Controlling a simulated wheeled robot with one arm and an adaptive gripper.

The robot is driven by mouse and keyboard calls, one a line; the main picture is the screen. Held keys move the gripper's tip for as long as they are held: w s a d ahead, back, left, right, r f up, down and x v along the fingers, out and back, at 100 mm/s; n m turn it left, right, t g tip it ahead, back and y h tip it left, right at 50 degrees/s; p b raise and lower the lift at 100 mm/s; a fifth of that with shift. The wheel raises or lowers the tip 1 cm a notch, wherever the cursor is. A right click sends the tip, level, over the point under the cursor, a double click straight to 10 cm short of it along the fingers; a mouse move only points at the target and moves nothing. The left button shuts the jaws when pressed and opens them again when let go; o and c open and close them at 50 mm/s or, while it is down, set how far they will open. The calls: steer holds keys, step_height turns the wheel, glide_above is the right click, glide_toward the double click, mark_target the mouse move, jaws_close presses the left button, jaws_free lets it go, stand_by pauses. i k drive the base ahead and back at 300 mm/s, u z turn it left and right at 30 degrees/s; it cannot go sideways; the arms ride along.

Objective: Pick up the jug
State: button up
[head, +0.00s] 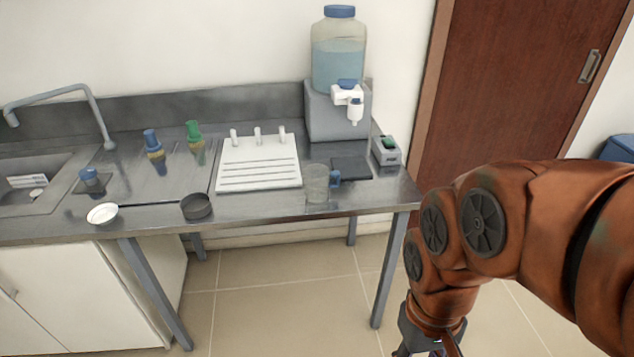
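The jug (316,184) is a clear, see-through vessel with a blue handle on its right side. It stands upright near the front edge of the steel counter, toward its right end. My gripper (425,352) is at the bottom of the head view, low in front of the counter and to the right of the jug. It is well apart from the jug. Its fingertips are cut off by the picture's lower edge, so its opening does not show clearly.
A water dispenser (338,55) stands behind the jug. A small grey device (386,151) is at right.

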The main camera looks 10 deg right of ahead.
mark_target(322, 184)
steer(key=u, duration=3.75)
steer(key=k, duration=1.7)
steer(key=z, duration=1.85)
steer(key=i, duration=0.5)
steer(key=u, duration=0.05)
